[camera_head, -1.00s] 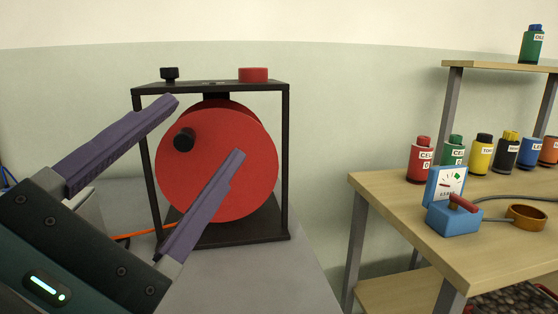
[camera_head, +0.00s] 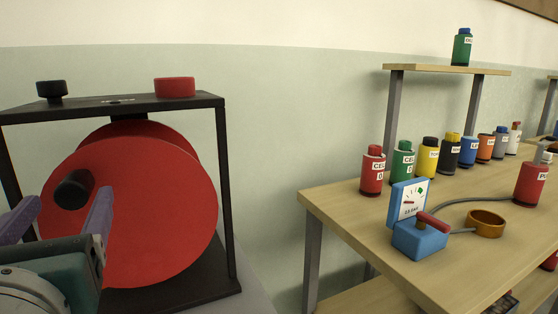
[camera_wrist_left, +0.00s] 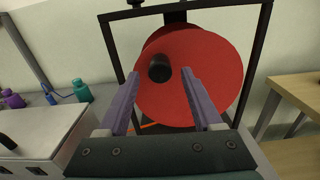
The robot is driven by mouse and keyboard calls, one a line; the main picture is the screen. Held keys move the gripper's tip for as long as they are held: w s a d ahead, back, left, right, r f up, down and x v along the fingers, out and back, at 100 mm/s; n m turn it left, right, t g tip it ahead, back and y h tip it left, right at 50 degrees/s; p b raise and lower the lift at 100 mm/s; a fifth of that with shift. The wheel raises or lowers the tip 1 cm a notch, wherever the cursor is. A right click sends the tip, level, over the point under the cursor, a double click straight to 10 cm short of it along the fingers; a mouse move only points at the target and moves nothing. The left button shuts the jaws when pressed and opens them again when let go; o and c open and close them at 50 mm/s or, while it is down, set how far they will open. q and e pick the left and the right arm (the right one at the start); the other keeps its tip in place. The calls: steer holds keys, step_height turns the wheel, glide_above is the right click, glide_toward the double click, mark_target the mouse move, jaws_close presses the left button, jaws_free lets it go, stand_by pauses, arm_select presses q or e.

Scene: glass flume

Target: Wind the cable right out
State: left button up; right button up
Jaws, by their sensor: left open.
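The red cable reel (camera_head: 160,215) stands in a black frame (camera_head: 229,190) at the left of the head view. A black crank knob (camera_head: 74,190) sticks out from the reel's face. My left gripper (camera_head: 68,215) is open, with its purple fingers pointing at the reel, one on each side of the knob in the picture. In the left wrist view the knob (camera_wrist_left: 159,69) shows between the fingertips (camera_wrist_left: 160,75); I cannot tell if they touch it. A short bit of orange cable (camera_wrist_left: 150,126) shows low behind the fingers. My right gripper is out of view.
A black knob (camera_head: 52,90) and a red knob (camera_head: 174,87) sit on top of the frame. At the right, a wooden table (camera_head: 345,200) holds several labelled bottles, a blue device (camera_head: 420,238) and a brown ring (camera_head: 486,222).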

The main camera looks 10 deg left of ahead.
arm_select(q)
steer(key=x, duration=0.5)
steer(key=shift+d, duration=0.1)
steer(key=shift+c, duration=0.4)
jaws_close()
stand_by(0.9)
